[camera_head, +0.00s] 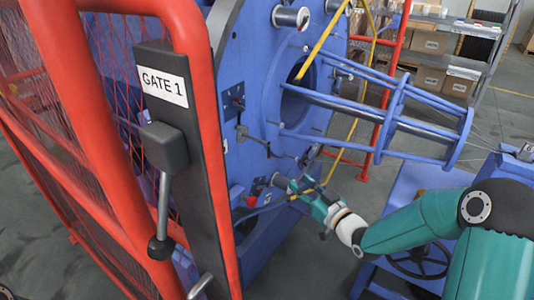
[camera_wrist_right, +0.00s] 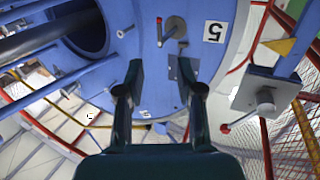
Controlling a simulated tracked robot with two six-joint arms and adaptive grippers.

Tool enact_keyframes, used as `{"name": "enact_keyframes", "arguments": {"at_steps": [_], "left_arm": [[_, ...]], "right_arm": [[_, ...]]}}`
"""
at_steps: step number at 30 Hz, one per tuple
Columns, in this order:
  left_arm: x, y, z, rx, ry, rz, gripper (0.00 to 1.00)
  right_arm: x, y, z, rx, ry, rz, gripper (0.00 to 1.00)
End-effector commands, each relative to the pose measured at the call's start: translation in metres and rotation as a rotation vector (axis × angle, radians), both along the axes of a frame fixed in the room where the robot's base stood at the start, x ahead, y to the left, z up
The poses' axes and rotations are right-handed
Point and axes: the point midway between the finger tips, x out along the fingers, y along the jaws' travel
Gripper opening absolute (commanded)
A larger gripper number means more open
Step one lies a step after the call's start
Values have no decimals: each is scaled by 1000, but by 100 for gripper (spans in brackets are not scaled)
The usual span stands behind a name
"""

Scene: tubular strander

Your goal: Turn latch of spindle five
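My left gripper is not in view.
The red gate frame (camera_head: 208,110) with its GATE 1 label (camera_head: 164,87) fills the left of the head view. A blue tubular cradle (camera_head: 395,108) juts from the disc above my right arm. In the wrist view, a grey metal box (camera_wrist_right: 264,92) stands at right.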

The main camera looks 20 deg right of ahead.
Motion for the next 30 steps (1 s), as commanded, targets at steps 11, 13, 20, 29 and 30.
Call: {"name": "enact_keyframes", "arguments": {"at_steps": [11, 13, 20, 29, 30], "left_arm": [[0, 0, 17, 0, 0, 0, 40], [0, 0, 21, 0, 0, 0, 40], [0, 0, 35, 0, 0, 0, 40], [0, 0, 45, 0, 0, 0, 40], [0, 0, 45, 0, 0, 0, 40]], "right_arm": [[49, 13, 9, -6, -23, 5, 36], [64, 17, 10, -5, -24, 4, 36], [112, 30, 9, -5, -22, 3, 36], [152, 41, 7, -6, -21, 2, 36], [155, 41, 7, -4, -22, 2, 36]]}}
